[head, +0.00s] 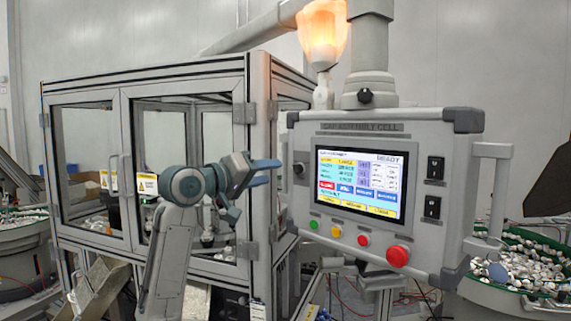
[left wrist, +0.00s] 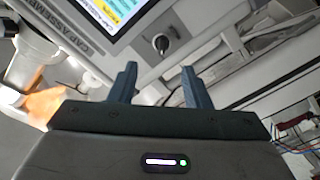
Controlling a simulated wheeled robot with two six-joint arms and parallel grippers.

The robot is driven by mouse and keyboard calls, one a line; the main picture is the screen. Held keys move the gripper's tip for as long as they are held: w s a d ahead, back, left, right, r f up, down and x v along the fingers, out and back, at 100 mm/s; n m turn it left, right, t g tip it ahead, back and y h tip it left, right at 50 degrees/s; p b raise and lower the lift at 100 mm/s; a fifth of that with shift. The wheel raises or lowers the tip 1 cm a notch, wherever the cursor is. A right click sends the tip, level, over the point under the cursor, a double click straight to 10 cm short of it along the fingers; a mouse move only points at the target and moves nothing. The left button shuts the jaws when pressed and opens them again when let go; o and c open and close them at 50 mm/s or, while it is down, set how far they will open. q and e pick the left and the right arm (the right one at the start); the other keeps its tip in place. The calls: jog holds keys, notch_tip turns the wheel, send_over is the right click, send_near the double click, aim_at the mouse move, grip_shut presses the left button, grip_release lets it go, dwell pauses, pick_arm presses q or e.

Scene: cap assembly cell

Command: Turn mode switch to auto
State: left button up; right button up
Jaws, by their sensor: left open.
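The control panel (head: 400,130) carries a lit screen (head: 357,185) and a label reading CAP ASSEMBLY CELL. A small dark rotary knob (head: 299,169), which looks like the mode switch, sits left of the screen. It also shows in the left wrist view (left wrist: 162,43), beyond and between the fingertips, with a pale pointer mark. Its position labels cannot be read. My left gripper (head: 268,172) is open and empty, left of the knob and apart from it. Its two blue fingers (left wrist: 160,82) point toward the panel. My right gripper is in neither view.
Side handles (head: 490,190) flank the panel. Two black switches (head: 435,168) sit right of the screen; coloured buttons and a red mushroom button (head: 397,256) are below. A framed glass enclosure (head: 85,170) stands behind my left arm. An orange lamp (head: 323,35) glows above.

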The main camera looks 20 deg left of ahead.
aim_at(293, 169)
pick_arm(q)
jog(key=p+x, duration=0.3)
jog(key=x, duration=0.3)
jog(key=shift+w, duration=0.35)
jog(key=shift+w+d+f+p, duration=0.1)
jog(key=shift+w+d+p, duration=0.25)
jog(key=shift+w, duration=0.2)
grip_shut()
